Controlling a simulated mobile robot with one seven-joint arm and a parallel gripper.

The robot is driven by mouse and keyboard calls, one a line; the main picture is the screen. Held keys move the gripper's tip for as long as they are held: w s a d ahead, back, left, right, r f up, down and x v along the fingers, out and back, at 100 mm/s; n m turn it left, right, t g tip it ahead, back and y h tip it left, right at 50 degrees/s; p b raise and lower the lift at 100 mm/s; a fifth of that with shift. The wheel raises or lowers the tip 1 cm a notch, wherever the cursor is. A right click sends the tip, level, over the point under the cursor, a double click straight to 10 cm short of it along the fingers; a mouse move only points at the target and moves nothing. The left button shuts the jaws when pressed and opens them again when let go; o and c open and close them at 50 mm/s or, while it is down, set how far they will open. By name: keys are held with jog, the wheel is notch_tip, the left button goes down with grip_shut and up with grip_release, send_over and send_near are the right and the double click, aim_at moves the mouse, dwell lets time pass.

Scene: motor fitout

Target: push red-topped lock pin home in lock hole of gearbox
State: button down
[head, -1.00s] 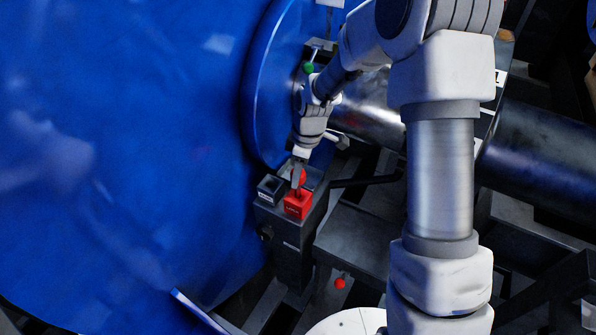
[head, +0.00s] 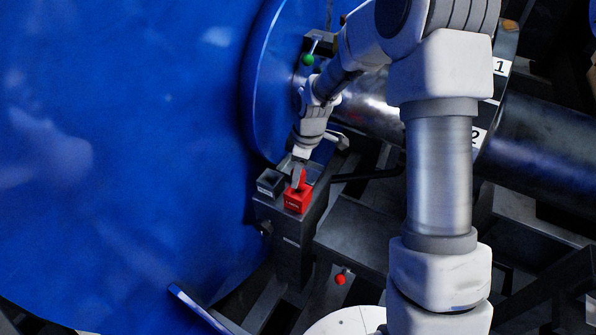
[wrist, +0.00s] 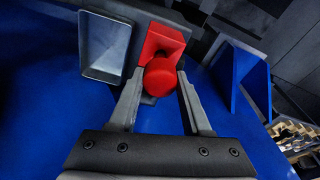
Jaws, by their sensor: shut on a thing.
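My gripper (head: 298,180) reaches down beside the blue housing. In the wrist view its two fingers (wrist: 160,90) are closed on the round red top of the lock pin (wrist: 160,80). The red top also shows as a small red patch by the fingers in the head view (head: 303,178). It is right at a red block (head: 298,201), which lies just beyond it in the wrist view (wrist: 165,42). The pin's shank is hidden, so I cannot tell whether it is in the block. I cannot make out the lock hole.
A dark open box (head: 269,184) stands left of the red block on the same dark pedestal (head: 291,242). A grey open tray (wrist: 105,48) shows in the wrist view. A green ball knob (head: 308,60) is above, a red ball knob (head: 340,281) below. The large blue housing (head: 120,170) fills the left.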

jog(key=shift+f+b, duration=0.6)
jog(key=shift+f, duration=0.3)
jog(key=shift+c, duration=1.4)
grip_release()
notch_tip(320, 180, up, 17)
jog(key=d+p, duration=0.2)
jog(key=shift+s+d+r, duration=0.15)
jog(key=shift+s+d, duration=0.05)
jog(key=shift+s, duration=0.2)
jog(key=s+a+b, duration=0.1)
jog(key=s+a, duration=0.5)
jog(key=s, duration=0.4)
jog(key=shift+a, duration=0.3)
